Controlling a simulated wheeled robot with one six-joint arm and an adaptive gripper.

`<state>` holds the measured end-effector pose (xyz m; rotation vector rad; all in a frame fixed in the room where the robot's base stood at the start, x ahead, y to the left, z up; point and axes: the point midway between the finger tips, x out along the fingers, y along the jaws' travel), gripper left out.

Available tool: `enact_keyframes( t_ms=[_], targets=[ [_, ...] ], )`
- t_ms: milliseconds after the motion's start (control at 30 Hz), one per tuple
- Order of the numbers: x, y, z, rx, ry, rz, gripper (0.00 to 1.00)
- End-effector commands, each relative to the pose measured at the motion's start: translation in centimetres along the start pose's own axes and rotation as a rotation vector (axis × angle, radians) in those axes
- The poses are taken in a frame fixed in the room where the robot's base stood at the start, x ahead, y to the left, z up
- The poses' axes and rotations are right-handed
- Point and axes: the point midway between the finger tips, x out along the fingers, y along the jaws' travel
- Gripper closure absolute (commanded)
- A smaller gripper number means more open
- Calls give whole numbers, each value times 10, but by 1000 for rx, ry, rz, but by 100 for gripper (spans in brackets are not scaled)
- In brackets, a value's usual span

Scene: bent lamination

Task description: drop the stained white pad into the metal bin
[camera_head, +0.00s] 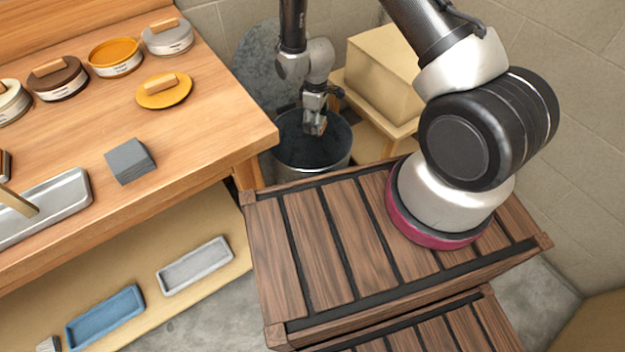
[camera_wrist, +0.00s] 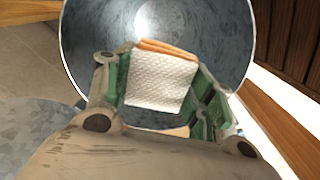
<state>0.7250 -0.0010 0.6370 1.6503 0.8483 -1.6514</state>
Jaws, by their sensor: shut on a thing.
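My gripper (camera_head: 314,122) is over the open mouth of the metal bin (camera_head: 318,155) in the head view. In the wrist view, my gripper (camera_wrist: 160,95) is shut on the white pad (camera_wrist: 160,82), with a finger on each side of it. The pad has a quilted white face and an orange-brown edge at its far side. The round grey inside of the metal bin (camera_wrist: 215,35) fills the view behind the pad. The pad appears in line with the bin's opening. I cannot tell its exact height against the rim. In the head view the pad is small and mostly hidden by the fingers.
A wooden slatted crate (camera_head: 340,240) stands in front of the bin. A workbench (camera_head: 215,110) at left holds several round tins, a grey block (camera_head: 130,160) and a metal tray (camera_head: 45,210). A cardboard box (camera_head: 383,68) sits right of the bin. A metal lid (camera_head: 255,65) leans behind it.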

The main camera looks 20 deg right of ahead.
Motion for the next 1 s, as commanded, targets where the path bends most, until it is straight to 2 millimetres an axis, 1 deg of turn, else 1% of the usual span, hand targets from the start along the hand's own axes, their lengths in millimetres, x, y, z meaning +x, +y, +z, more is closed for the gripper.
enact_keyframes(
  t_ms=[267,300,367,400,433,700,800,867,967,1000],
  targets=[
    [2,0,0,1,0,0,64],
    [2,0,0,1,0,0,42],
    [2,0,0,1,0,0,31],
    [2,0,0,1,0,0,24],
    [1,0,0,1,0,0,20],
    [1,0,0,1,0,0,20],
    [-1,0,0,1,1,0,20],
    [-7,1,-1,1,1,1,20],
    [-23,1,-1,1,3,2,20],
    [-32,1,-1,1,3,2,20]
  ],
)
